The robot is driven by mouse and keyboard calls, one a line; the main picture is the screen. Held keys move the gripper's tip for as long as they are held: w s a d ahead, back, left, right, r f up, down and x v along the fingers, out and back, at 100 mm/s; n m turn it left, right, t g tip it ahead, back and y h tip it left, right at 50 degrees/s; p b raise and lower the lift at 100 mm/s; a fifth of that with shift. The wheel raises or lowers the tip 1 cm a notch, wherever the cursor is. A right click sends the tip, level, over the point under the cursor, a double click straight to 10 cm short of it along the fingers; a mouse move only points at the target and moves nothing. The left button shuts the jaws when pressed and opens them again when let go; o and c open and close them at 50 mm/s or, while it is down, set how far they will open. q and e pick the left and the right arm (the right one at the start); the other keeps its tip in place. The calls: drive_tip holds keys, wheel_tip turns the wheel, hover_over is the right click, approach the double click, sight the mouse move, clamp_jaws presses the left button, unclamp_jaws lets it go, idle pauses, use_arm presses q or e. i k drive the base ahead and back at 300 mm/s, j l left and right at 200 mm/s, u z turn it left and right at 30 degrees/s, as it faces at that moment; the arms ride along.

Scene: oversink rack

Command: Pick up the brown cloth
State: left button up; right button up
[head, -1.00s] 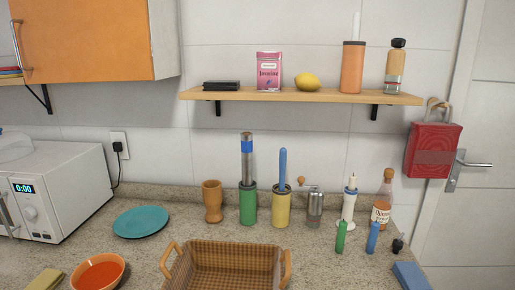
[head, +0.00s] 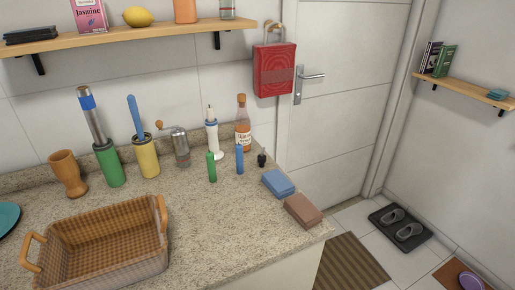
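The brown cloth (head: 304,210) is a folded reddish-brown block. It lies flat on the counter near its right front corner, in the head view. A folded blue cloth (head: 278,183) lies just behind it and to its left. Nothing lies on top of the brown cloth. Neither of my grippers shows in the head view.
A wicker basket (head: 108,252) stands at the counter's left front. Green (head: 211,166) and blue (head: 239,159) candles and a small dark bottle (head: 262,158) stand behind the cloths. The speckled counter (head: 225,225) is bare between basket and cloths. A door (head: 345,90) is beyond.

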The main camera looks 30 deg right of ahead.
sight(307, 215)
drive_tip(key=z, duration=1.25)
